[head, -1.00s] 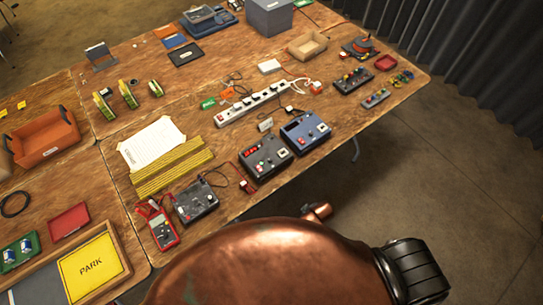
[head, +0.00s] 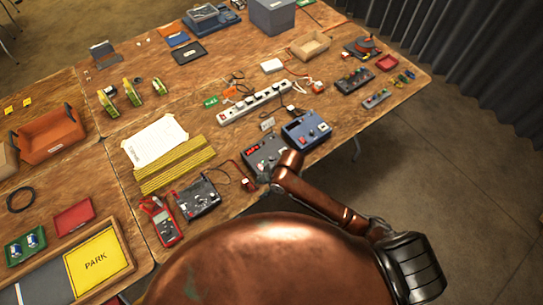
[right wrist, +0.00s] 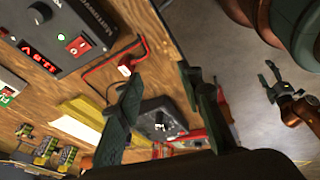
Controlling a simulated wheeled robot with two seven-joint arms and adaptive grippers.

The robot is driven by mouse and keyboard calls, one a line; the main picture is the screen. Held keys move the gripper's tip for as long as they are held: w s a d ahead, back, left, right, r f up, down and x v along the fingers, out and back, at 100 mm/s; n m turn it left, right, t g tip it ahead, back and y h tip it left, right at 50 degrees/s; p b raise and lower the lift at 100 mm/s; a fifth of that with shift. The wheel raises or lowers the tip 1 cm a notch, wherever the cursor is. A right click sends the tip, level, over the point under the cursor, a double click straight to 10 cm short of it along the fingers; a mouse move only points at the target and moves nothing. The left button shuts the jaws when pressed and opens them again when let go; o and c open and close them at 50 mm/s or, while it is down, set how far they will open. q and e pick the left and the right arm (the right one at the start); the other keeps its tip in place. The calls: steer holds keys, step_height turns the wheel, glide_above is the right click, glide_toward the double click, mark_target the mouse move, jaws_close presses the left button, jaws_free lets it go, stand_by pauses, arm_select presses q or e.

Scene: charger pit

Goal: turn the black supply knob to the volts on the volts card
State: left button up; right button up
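The black supply (head: 262,149) stands near the table's front edge, with a lit red display. In the right wrist view it fills the upper left, with its black knob (right wrist: 38,14), red display (right wrist: 40,60) and red switch (right wrist: 78,45). I cannot surely read the digits. A small white card (head: 267,124), probably the volts card, stands behind the supply; its writing is too small to read. My right gripper (right wrist: 161,82) is open and empty, beside the supply and apart from the knob. My left gripper (right wrist: 272,80) hangs open over the floor in the right wrist view.
A blue unit (head: 307,130) stands close right of the supply. A power strip (head: 255,102) lies behind. A black box (head: 197,196) and red multimeter (head: 164,222) lie to the left. A red cable (right wrist: 105,68) runs beside the supply.

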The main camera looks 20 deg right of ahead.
steer(key=w+a+n, duration=0.1)
steer(key=w+n, duration=0.1)
steer(key=n, duration=0.1)
step_height(320, 180, up, 4)
steer(key=n+g+h, duration=0.2)
steer(key=n+h, duration=0.2)
steer(key=n, duration=0.5)
glide_above(272, 158)
steer(key=shift+s+a, duration=0.15)
steer(key=shift+a, duration=0.1)
steer(key=shift+d, duration=0.15)
steer(key=shift+f, duration=0.45)
step_height(272, 158, down, 7)
steer(key=shift+r, duration=0.15)
steer(key=shift+c, duration=0.3)
jaws_close()
